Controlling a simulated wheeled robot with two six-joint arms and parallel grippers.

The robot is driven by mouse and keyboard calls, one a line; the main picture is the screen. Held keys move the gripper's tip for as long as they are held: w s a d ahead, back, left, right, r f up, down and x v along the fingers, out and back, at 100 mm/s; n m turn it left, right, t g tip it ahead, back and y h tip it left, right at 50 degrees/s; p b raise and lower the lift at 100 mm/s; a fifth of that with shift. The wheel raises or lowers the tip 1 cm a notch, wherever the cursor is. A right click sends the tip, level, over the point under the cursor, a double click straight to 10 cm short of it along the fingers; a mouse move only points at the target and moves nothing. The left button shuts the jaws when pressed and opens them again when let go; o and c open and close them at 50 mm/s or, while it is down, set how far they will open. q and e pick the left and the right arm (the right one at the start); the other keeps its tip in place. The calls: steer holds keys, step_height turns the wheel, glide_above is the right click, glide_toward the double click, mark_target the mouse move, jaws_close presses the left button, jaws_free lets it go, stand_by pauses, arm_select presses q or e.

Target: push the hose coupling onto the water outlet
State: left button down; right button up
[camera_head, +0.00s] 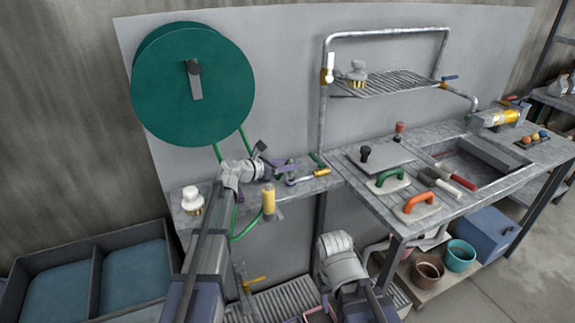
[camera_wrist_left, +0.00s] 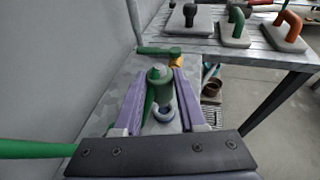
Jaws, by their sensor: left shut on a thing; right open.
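My left gripper (camera_head: 285,172) is over the left bench, its purple fingers closed on a green-grey cylindrical piece, which I take for the hose coupling (camera_wrist_left: 158,75). In the left wrist view the piece stands between the fingers (camera_wrist_left: 160,100), with a pale ring below it. A green hose (camera_wrist_left: 35,149) comes in from the left. In the head view, green hose (camera_head: 245,140) hangs from the reel. I cannot clearly identify the water outlet; a tap with a yellow lever (camera_head: 255,280) sits low under the bench. My right gripper (camera_head: 318,315) is open at the bottom edge, partly cut off.
A large green reel (camera_head: 165,100) is on the wall panel. Orange- and green-handled floats (camera_head: 416,207) lie on the right bench. Dark bins (camera_head: 75,250) stand at lower left.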

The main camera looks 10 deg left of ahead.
arm_select(q)
steer(key=shift+f+b, duration=1.65)
steer(key=shift+c, duration=2)
jaws_free()
steer(key=shift+s+a, duration=0.1)
steer(key=p+v, duration=0.2)
steer(key=v, duration=0.4)
steer(key=shift+r, duration=0.1)
steer(key=shift+v, duration=0.8)
